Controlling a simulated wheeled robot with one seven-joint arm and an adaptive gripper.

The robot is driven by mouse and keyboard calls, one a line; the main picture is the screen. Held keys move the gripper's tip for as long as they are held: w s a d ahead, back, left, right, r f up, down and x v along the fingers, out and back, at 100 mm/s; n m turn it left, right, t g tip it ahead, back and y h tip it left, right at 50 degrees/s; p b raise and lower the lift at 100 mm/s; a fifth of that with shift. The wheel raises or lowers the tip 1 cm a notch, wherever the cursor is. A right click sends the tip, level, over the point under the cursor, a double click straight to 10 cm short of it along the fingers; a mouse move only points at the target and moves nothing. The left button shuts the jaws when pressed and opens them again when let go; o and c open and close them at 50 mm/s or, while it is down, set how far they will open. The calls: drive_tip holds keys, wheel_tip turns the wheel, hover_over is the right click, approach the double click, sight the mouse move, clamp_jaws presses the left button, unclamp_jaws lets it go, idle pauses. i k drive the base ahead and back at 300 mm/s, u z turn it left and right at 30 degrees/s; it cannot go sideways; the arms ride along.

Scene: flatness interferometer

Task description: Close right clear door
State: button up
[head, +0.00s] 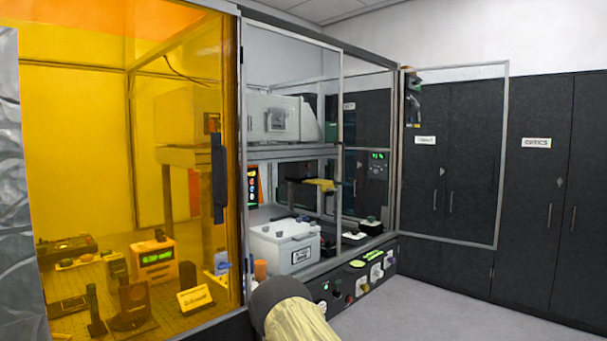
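The right clear door (503,150) is a see-through panel in a thin grey metal frame. It stands swung out to the right from the enclosure's right corner post, with dark cabinets seen through it. No handle on it can be made out. Left of it, the enclosure's front (397,150) shows the equipment inside. Part of my arm (300,322), pale yellow with a dark grey round cap, shows at the bottom centre, in front of the enclosure and well left of the door. My gripper cannot be made out, so its state is not shown.
An orange see-through panel (80,190) with a dark handle (219,175) covers the left side. A clear framed panel (341,120) stands beside it. A control strip (360,284) runs below. Dark cabinets (540,210) line the back. The floor (450,310) at right is free.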

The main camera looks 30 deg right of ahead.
sight(506, 62)
drive_tip(key=z, duration=2.4)
drive_tip(key=i, duration=5.95)
drive_tip(key=u, duration=2.35)
